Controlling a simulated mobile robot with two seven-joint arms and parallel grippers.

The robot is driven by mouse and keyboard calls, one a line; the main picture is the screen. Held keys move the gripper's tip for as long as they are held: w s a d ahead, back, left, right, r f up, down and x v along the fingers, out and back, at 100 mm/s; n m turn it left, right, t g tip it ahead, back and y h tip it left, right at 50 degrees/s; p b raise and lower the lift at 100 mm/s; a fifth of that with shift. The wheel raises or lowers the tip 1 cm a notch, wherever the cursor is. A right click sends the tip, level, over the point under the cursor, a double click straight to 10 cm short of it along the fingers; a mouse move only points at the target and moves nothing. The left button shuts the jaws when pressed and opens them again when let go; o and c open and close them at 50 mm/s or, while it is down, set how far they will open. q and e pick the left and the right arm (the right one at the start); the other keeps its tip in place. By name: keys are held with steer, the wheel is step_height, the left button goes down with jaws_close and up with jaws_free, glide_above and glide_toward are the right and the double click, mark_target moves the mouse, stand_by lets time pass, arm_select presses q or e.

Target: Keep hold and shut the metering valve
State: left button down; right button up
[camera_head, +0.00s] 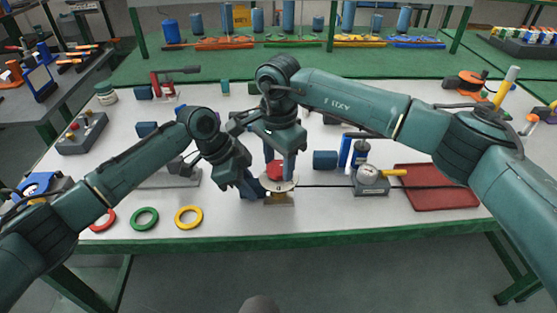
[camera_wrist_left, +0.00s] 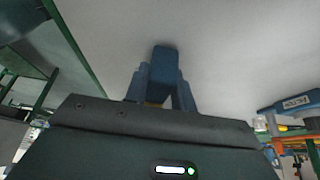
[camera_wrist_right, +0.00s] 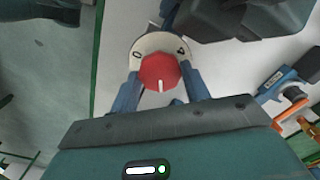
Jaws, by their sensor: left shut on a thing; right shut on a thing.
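My right gripper (camera_head: 279,166) reaches down from above, shut with one finger on each side of the knob. In the right wrist view, the red knob (camera_wrist_right: 160,72) has a white pointer mark toward the bottom of the picture, and the dial (camera_wrist_right: 148,44) shows a 0 and another mark, probably a 4.
Green (camera_head: 145,218) and yellow (camera_head: 189,216) rings lie at the front left. A dark line runs from the valve toward the gauge.

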steer(key=m, duration=0.6)
steer(key=shift+m, duration=0.4)
steer(key=m, duration=1.2)
steer(key=shift+m, duration=0.3)
steer(key=m, duration=0.4)
steer(key=shift+w+m, duration=0.1)
steer(key=shift+m, duration=0.2)
steer(key=o, duration=1)
